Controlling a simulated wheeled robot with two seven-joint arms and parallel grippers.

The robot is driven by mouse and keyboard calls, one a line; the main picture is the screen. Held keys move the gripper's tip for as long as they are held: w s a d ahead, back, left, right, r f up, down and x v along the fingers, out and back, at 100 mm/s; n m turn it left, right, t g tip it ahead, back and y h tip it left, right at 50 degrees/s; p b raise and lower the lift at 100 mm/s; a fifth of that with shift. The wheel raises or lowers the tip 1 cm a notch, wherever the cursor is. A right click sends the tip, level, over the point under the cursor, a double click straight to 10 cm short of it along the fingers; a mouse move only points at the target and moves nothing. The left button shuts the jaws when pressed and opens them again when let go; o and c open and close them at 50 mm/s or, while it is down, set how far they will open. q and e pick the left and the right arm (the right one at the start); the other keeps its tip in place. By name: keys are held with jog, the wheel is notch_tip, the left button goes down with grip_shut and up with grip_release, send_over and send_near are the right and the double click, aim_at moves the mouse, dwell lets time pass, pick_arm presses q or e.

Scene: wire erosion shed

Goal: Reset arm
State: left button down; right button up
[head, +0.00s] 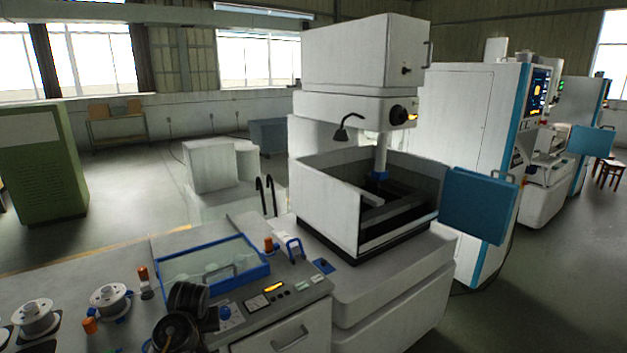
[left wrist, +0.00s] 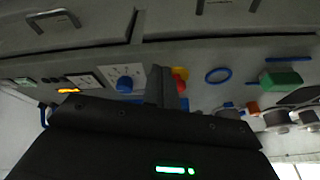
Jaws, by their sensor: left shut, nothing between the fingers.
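My left gripper (left wrist: 166,82) shows in the left wrist view as dark fingers, closed together with nothing between them. It is over the front of the grey control bench (head: 215,230), near a blue knob (left wrist: 125,84) and a red button (left wrist: 180,73). I cannot tell whether it touches the bench. In the head view, dark parts of my left arm stand at the bottom and hide some of the bench. My right gripper is in neither view.
A green cabinet (head: 42,165) stands far left. Floor beyond the bench is open at left.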

pick_arm(q)
jog(key=s+d+f+m, duration=0.1)
jog(key=s+f, duration=0.2)
jog(key=s, duration=0.4)
jog(key=s+d+f+m+h, duration=0.1)
jog(key=s+f, duration=0.3)
jog(key=s, duration=0.4)
jog(key=s+d+f+m, duration=0.1)
jog(key=s+f, duration=0.2)
jog(key=s, duration=0.4)
jog(key=s+d+r+m+h, duration=0.1)
jog(key=s+r, duration=0.1)
jog(key=s, duration=0.7)
jog(key=s+d+r+m, duration=0.1)
jog(key=s, duration=0.9)
notch_tip(320, 180, down, 34)
jog(key=s+g+b, duration=0.1)
jog(key=b, duration=0.6)
jog(key=s+a+f+b, duration=0.1)
jog(key=s+f+b, duration=0.1)
jog(key=s+f, duration=0.6)
jog(key=s+a+f+g+b, duration=0.1)
jog(key=s+f+b, duration=0.1)
jog(key=s+f, duration=0.6)
notch_tip(320, 180, down, 3)
jog(key=shift+s+a+r+m+g, duration=0.1)
jog(key=shift+s+a+m+g, duration=0.05)
jog(key=shift+a+m+g, duration=0.15)
